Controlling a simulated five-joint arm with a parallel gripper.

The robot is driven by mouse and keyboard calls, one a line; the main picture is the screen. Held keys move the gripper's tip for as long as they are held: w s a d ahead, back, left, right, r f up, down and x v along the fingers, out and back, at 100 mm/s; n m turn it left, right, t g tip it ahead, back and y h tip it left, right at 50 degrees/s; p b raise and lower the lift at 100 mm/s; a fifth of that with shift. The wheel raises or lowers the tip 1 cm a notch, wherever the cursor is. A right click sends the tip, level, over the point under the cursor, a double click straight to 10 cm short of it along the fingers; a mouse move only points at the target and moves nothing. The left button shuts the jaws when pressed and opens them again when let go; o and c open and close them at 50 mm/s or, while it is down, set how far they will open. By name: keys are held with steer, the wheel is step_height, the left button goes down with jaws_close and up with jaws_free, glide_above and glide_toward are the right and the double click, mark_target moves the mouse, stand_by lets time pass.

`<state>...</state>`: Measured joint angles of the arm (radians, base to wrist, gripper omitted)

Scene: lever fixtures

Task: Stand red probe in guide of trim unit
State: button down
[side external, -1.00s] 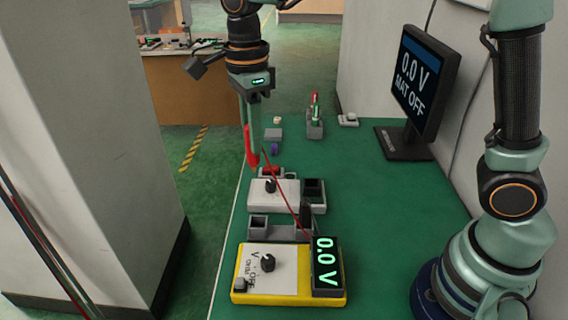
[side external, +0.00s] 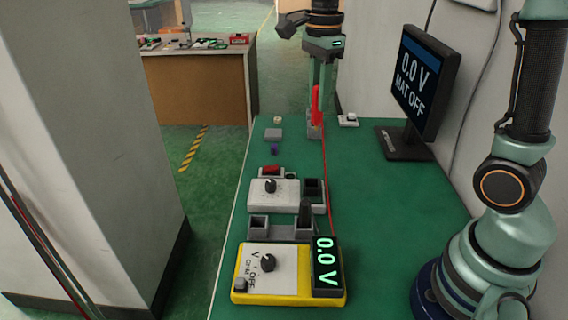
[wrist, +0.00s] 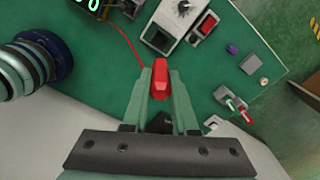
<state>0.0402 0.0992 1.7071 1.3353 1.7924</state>
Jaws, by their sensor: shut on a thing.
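My gripper (side external: 320,100) is shut on the red probe (side external: 316,105), which hangs roughly upright at the back of the mat. In the wrist view the probe (wrist: 159,78) sits between my two fingers, and its red lead runs off toward the meter. Its tip is hard to make out. A white box (side external: 262,196) with a black knob looks like the trim unit; no label is readable. A dark, square open guide (side external: 313,187) stands at its right end, apart from the probe. The guide also shows in the wrist view (wrist: 160,38).
The yellow meter (side external: 240,298) reads 0.0 V. A monitor (side external: 416,85) stands at right. The mat's right middle is clear.

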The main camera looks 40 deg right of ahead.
step_height(320, 180, down, 17)
steer(key=shift+f, duration=0.15)
stand_by(0.4)
steer(key=shift+f, duration=0.15)
steer(key=c, duration=0.7)
jaws_free()
